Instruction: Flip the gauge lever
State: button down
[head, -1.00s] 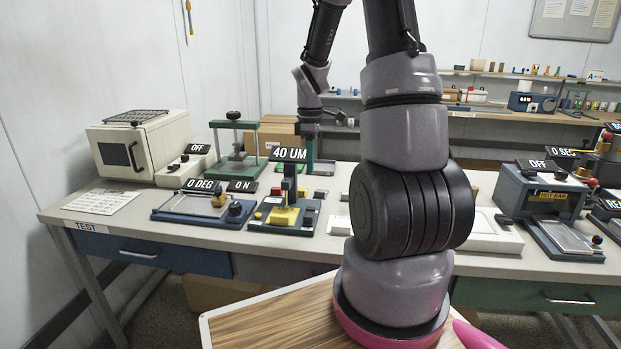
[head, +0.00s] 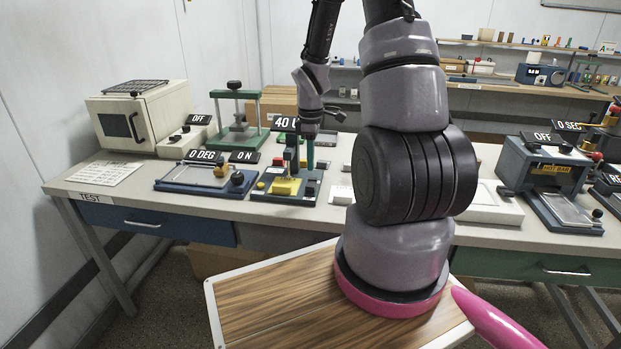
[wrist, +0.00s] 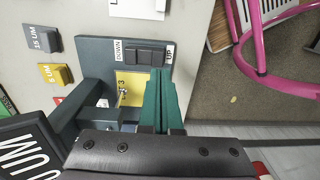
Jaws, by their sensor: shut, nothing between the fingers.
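The gauge (head: 308,188) is a dark blue-grey device with a yellow plate (wrist: 128,85), standing on the left bench in the head view. Its lever (wrist: 146,55) is a black rocker-like piece between a DOWN label on the left and an UP label on the right in the wrist view. My gripper (wrist: 160,73) is shut and empty. Its green fingers point at the gauge, with their tips just below the lever's UP end in the picture. I cannot tell whether they touch it. In the head view, my gripper (head: 310,160) partly covers the gauge's "40 UM" display (head: 284,124).
A blue plate device (head: 208,176) marked 0 DEG and ON stands left of the gauge. A green press (head: 238,138) and a cream oven (head: 135,118) are behind it. Yellow (wrist: 55,75) and grey (wrist: 41,39) UM blocks lie beside the gauge.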

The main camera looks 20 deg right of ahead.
aim_at(310, 187)
notch_tip(310, 187, down, 6)
jog(key=shift+r, duration=0.15)
dwell(0.3)
jog(key=shift+s+a+f, duration=0.1)
jog(key=shift+s+f, duration=0.1)
jog(key=shift+f, duration=0.2)
jog(key=shift+w+d+r, duration=0.4)
jog(key=shift+w, duration=0.2)
jog(key=shift+r, duration=0.1)
jog(key=shift+a+r, duration=0.15)
jog(key=shift+r, duration=0.2)
notch_tip(310, 187, up, 13)
jog(key=s+a, duration=0.1)
jog(key=s, duration=0.1)
jog(key=shift+s+a+f, duration=0.15)
jog(key=shift+s+a, duration=0.1)
jog(key=shift+s, duration=0.1)
